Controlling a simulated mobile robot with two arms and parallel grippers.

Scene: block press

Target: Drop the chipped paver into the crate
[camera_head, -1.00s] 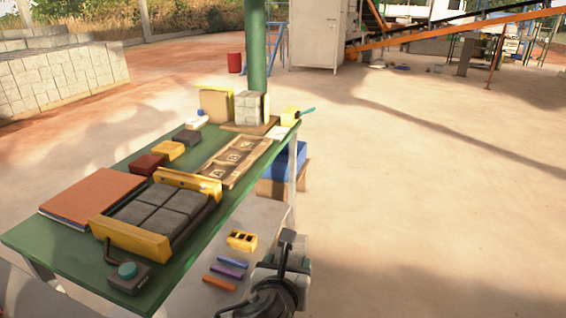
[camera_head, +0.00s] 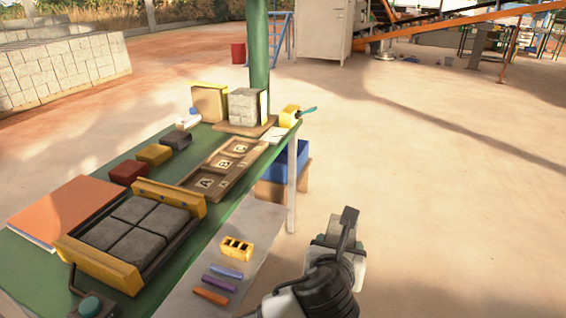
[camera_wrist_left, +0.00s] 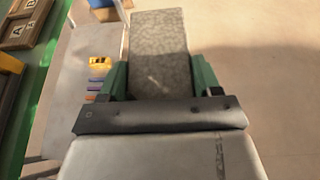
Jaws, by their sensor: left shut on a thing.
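My left gripper (camera_head: 336,240) is shut on a grey paver (camera_wrist_left: 158,50), which stands out beyond the green fingers in the left wrist view. In the head view the paver (camera_head: 348,229) shows as a narrow dark slab above open floor, right of the bench. It has a small pale mark on its face; I cannot make out a chip. The blue crate (camera_head: 288,160) stands on a wooden support beyond the gripper, up and left in the picture, beside the green table. Its inside is hidden. My right gripper is not in view.
The green table (camera_head: 228,222) holds a yellow-ended press frame (camera_head: 88,262) with grey pavers, a lettered wooden tray (camera_head: 205,182) and coloured blocks. A lower pale shelf (camera_head: 200,250) bears a yellow holed block (camera_head: 237,247) and coloured sticks. The floor to the right is clear.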

